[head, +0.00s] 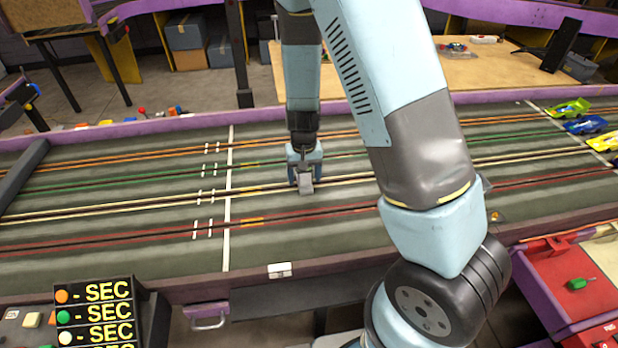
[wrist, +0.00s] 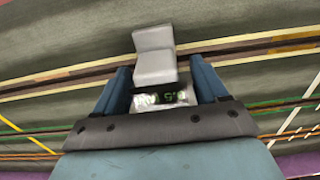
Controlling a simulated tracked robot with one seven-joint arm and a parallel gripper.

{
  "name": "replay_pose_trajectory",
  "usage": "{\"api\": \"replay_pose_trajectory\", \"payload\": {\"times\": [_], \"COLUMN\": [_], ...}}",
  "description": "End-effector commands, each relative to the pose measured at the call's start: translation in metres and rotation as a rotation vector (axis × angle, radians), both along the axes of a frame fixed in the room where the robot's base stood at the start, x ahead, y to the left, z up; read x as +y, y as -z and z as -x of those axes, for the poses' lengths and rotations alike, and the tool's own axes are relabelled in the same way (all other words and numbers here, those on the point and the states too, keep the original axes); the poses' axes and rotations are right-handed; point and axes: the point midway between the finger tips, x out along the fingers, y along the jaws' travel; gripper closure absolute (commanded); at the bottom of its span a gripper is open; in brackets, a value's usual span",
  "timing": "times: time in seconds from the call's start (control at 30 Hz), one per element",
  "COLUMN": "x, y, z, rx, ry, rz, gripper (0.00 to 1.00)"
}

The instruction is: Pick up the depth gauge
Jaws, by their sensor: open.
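The depth gauge (wrist: 155,62) is a pale grey body with a dark display showing green digits, seen in the wrist view. In the head view its grey end (head: 305,184) shows just below my gripper (head: 304,166). In the wrist view the two blue fingers of my gripper (wrist: 163,78) stand apart, one on each side of the gauge near its display. A small gap seems to show beside the fingers, but I cannot tell whether either touches. The gauge's lower end is hidden by the gripper's dark front edge.
The grey slot track (head: 130,237) with orange, green, yellow and red lanes runs under my gripper. Toy cars (head: 585,125) stand at its far right. The nearby track is clear.

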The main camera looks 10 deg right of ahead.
Motion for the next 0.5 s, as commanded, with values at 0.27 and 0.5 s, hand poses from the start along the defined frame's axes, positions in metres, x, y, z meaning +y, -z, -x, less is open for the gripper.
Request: {"api": "replay_pose_trajectory", "payload": {"times": [0.27,0.5], "x": [0.0000,0.0000], "y": [-0.0002,-0.0002], "z": [0.0001,0.0000], "rx": [0.000,0.000], "ry": [0.000,0.000], "rz": [0.000,0.000], "gripper": [0.42,0.65]}}
